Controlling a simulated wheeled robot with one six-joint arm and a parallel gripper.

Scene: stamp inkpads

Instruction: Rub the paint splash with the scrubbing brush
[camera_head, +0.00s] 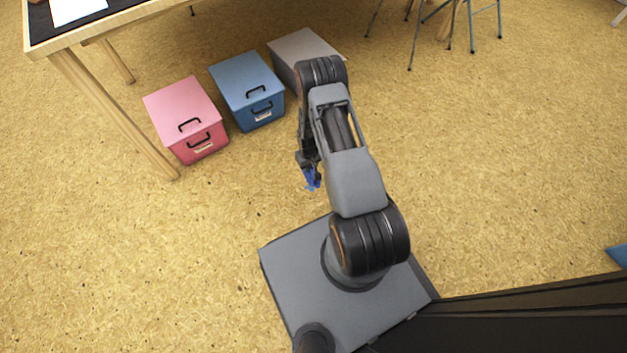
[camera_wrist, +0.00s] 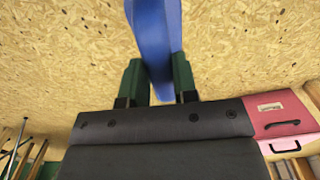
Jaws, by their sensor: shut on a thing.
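My gripper (camera_wrist: 158,85) is shut on a blue object, which looks like the scrubbing brush (camera_wrist: 156,30). In the wrist view the blue shape sits between the two green fingertips and runs out of the top edge, so only part of it shows. In the head view a small piece of the blue brush (camera_head: 312,179) shows below my folded arm, above the floor near my base. The gripper itself is mostly hidden behind the arm there. I see no paint splash in either view.
A pink box (camera_head: 187,120), a blue box (camera_head: 247,90) and a grey box (camera_head: 300,52) stand on the floor beside a table (camera_head: 130,12) at the upper left. Chair legs (camera_head: 450,30) show at the top right.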

